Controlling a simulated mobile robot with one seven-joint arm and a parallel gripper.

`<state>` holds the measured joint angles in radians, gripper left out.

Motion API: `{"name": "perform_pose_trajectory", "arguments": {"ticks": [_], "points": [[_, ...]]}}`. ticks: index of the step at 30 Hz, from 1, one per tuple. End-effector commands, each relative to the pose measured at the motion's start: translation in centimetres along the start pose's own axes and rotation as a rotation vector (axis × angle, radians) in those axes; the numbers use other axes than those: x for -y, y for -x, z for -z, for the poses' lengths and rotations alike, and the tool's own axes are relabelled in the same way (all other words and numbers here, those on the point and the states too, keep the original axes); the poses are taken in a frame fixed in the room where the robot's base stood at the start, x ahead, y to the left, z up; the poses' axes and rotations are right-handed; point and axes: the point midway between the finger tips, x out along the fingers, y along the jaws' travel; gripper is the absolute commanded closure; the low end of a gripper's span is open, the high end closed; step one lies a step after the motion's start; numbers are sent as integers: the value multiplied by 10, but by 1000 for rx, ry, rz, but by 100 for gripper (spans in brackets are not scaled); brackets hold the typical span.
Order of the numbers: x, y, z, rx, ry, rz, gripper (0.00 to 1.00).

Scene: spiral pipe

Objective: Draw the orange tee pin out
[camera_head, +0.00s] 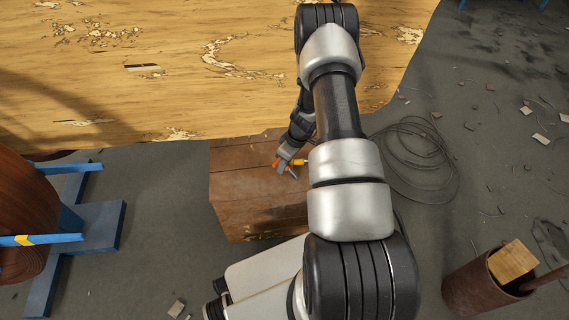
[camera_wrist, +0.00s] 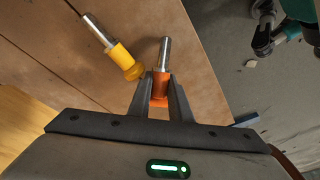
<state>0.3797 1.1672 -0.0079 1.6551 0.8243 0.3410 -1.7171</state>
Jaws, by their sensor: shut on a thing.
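The orange tee pin (camera_wrist: 160,88) is in the wrist view, between the two dark fingers of my gripper (camera_wrist: 160,78), which is shut on its orange head. Its bare metal shank points away from my gripper, and I see no hole around its end. In the head view the orange pin (camera_head: 278,164) shows small at the tip of my gripper (camera_head: 283,158), over the brown wooden box (camera_head: 245,190). I cannot tell whether the shank touches the box.
A yellow pin (camera_wrist: 124,60) with a metal shank is close to the left of the orange one. A large wooden slab (camera_head: 200,60) lies behind the box. A cable coil (camera_head: 425,165) and a rusty pipe (camera_head: 480,285) are on the right, and a blue stand (camera_head: 100,225) on the left.

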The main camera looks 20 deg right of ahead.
Motion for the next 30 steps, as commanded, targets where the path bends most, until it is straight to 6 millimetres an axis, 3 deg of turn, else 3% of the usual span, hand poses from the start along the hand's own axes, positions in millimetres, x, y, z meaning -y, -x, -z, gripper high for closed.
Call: {"name": "perform_pose_trajectory", "arguments": {"ticks": [3,4,8,20,23,30], "points": [[0,0,0,0,0,0,100],[0,0,0,0,0,0,80],[0,0,0,0,0,0,60],[0,7,0,-1,1,-1,60],[-1,22,2,-2,0,-2,60],[-1,79,2,-2,1,-3,60]]}}
